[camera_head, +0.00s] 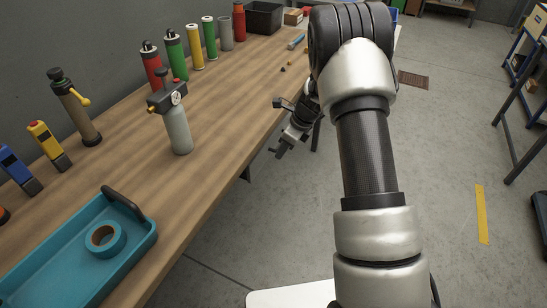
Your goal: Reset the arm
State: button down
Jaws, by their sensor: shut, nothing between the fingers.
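My arm reaches up through the right half of the head view, over the floor beside the workbench (215,135). It bends at the top, and the forearm is partly hidden behind the upper links. My gripper (277,152) hangs by the bench's right edge, past the grey bottle with a gauge. It is small and dark in the picture, and it looks shut and empty. It appears clear of the objects on the bench. Whether it is above the bench edge or beside it is hard to tell.
On the bench stand a grey gauge bottle (178,128), a brown cylinder (75,110), several coloured cylinders and a teal tray (150,238) with a tape roll (104,238). A black bin (264,17) is at the far end. Open floor lies right, with a blue rack (520,95).

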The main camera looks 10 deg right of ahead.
jog(key=s+a+r+n+t, duration=0.1)
jog(key=s+r+n, duration=0.55)
jog(key=r, duration=0.65)
jog(key=s+r+n, duration=0.6)
jog(key=s+r, duration=0.2)
jog(key=r, duration=0.5)
jog(key=s+d+r+n+t+h, duration=0.1)
jog(key=s+r+n+h, duration=0.15)
jog(key=s+n, duration=0.55)
jog(key=s+d+r+n+t+h, duration=0.1)
jog(key=s+r+n, duration=0.25)
jog(key=s, duration=0.85)
notch_tip(320, 180, up, 13)
jog(key=p, duration=1.4)
jog(key=shift+n+p, duration=0.3)
jog(key=shift+n, duration=0.1)
